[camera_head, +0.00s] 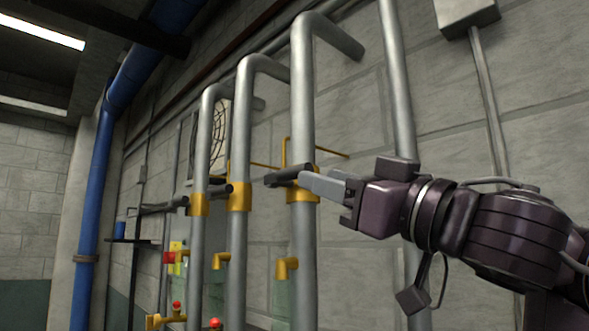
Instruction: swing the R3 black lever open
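Several grey vertical pipes carry yellow valve bodies, each with a black lever. The nearest black lever (284,177) sticks out to the left from the yellow valve (303,188) on the nearest pipe; I see no R3 label. My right gripper (318,184) comes in from the right, with its grey fingers at that lever's right end, in front of the valve. I cannot tell whether the fingers touch or grip the lever. A second black lever (217,191) and a third (172,204) are on the pipes farther left. My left gripper is not in view.
Lower yellow outlets (287,267) stick out from the pipes, and red-knobbed valves (176,308) stand below. A thick blue pipe (104,150) runs up at the left. A block wall (450,100) stands behind, with a grey box (467,14) at upper right.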

